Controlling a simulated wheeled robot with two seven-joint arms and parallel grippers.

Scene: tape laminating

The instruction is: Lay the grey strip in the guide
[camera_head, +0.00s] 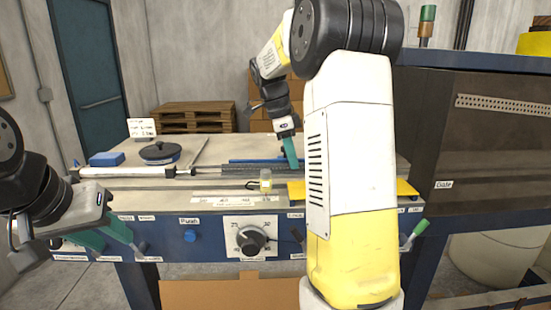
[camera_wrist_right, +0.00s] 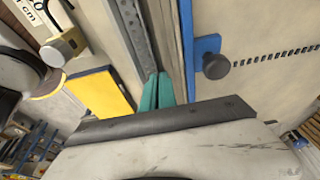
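The grey strip (camera_head: 255,170) looks like a long, dark speckled band lying lengthwise on the bench. In the right wrist view the grey band (camera_wrist_right: 136,30) runs up to my right fingertips. I cannot clearly separate strip from guide. My right gripper (camera_head: 293,164) points down over the band's right part, teal fingers side by side; it also shows in the right wrist view (camera_wrist_right: 157,78). The fingers look shut, with nothing clearly seen between them. My left gripper (camera_head: 118,243) is low at the front left of the bench, fingers apart and empty, away from the strip.
A blue block (camera_head: 106,159) and a dark round reel (camera_head: 160,152) stand at the back left. A yellow plate (camera_head: 403,188) lies to the right. The front panel has a knob (camera_head: 251,240).

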